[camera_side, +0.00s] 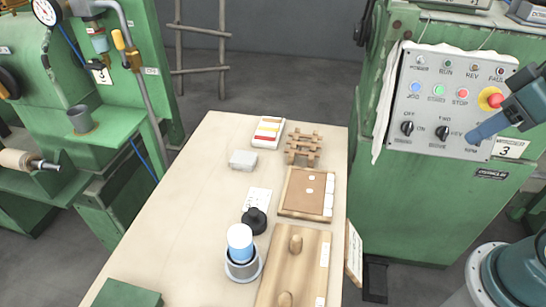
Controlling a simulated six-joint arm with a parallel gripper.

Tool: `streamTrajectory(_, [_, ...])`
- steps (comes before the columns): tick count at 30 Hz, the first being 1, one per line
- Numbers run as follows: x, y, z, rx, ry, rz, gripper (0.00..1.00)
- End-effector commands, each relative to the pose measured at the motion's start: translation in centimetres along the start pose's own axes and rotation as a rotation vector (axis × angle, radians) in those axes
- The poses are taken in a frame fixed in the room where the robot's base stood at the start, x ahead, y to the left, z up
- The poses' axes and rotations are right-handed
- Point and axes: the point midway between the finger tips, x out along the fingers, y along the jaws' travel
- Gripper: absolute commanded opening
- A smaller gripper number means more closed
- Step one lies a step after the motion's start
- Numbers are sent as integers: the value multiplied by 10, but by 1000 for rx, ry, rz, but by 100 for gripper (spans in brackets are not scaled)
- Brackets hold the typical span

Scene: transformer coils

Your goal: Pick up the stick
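No single stick stands out clearly. A small stack of crossed brown wooden sticks (303,147) lies at the far right part of the pale table (190,205). A wooden board (268,262) with two rounded wooden knobs lies at the near right of the table. What looks like part of my arm, dark with a blue end, reaches in at the right edge in front of the control panel. I cannot make out any gripper fingers, and nothing of mine touches the things on the table.
A blue-and-white cylinder (240,243) stands in a grey holder, beside a black knobbed object (254,221). A shallow wooden tray (302,191), white block (243,159) and colored card (268,131) lie farther back. Green machines flank the table. The table's left half is mostly clear.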

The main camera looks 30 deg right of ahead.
Motion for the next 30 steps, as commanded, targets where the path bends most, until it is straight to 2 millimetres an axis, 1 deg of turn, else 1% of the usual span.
streamTrajectory(5, [2,-1,-17,-28,-12,-6,39])
streamTrajectory(8, [4,-2,-34,-58,-21,-13,39])
streamTrajectory(14, [15,-2,-75,-132,-42,-33,39])
streamTrajectory(18, [27,-1,-104,-186,-55,-50,39])
streamTrajectory(23, [45,1,-136,-245,-68,-71,39])
streamTrajectory(30, [81,8,-180,-332,-87,-108,39])
